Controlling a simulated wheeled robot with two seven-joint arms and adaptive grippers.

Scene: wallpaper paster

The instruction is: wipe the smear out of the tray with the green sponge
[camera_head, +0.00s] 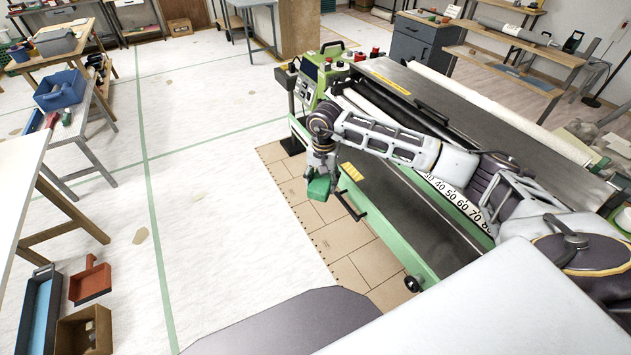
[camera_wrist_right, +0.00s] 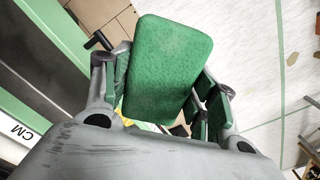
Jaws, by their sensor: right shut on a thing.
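The green sponge (camera_head: 319,188) is held in my right gripper (camera_head: 320,172), in front of the green paste machine's near side and above the floor. In the right wrist view the sponge (camera_wrist_right: 165,68) sits between the fingers (camera_wrist_right: 160,90), tilted, with its broad face showing. A long blue tray (camera_head: 38,318) lies on the floor at the lower left, well apart from the gripper. I cannot make out a smear in it. I cannot tell from the pictures whether this is the tray of the task. My left gripper is not in view.
The paste machine (camera_head: 440,238) with its scale strip stands under my right arm. A red scoop-like tray (camera_head: 90,283) and a brown box (camera_head: 72,335) lie beside the blue tray. A white table (camera_head: 15,190) stands at the left. The floor in the middle is clear.

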